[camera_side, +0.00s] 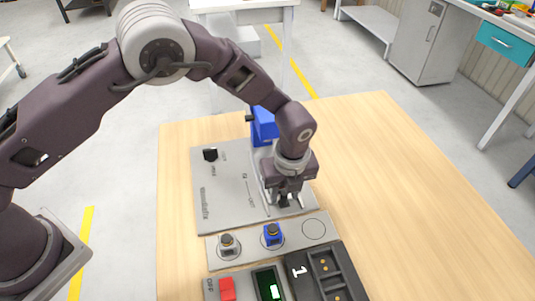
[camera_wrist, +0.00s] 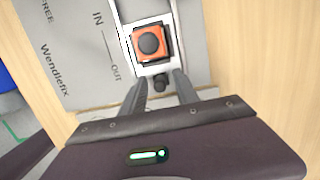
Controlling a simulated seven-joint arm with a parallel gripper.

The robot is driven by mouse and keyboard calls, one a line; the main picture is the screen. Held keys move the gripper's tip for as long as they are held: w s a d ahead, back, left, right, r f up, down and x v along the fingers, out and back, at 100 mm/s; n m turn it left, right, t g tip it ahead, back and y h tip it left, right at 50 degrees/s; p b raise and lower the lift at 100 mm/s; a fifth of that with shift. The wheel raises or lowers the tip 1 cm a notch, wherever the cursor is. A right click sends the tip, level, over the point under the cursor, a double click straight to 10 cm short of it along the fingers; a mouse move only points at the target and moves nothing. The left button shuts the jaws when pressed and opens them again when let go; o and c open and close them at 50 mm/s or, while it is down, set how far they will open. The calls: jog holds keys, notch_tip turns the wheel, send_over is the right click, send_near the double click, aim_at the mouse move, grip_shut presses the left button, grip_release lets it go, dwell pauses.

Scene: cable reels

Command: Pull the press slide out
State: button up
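The press slide (camera_wrist: 163,69) is a pale metal strip in the wrist view, set in a grey board (camera_side: 218,200) beside printed words IN and OUT. An orange square piece with a dark round top (camera_wrist: 150,43) sits on the slide. A small black knob (camera_wrist: 160,82) is at the slide's near end. My gripper (camera_wrist: 160,88) is open, with one finger on each side of the knob; I see gaps between the fingers and the knob. In the side view my gripper (camera_side: 286,199) points down over the board's near right part and hides most of the slide.
The blue press body (camera_side: 264,128) stands behind my wrist. A black switch (camera_side: 210,155) is on the board. In front is a strip with a grey reel (camera_side: 228,243), a blue reel (camera_side: 272,234) and an empty circle (camera_side: 313,229). A red button (camera_side: 227,289) and black tray (camera_side: 325,268) are nearer. The table's right side is clear.

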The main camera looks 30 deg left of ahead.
notch_tip(320, 180, up, 7)
jog(key=shift+r, duration=0.1)
dwell(0.4)
dwell(0.8)
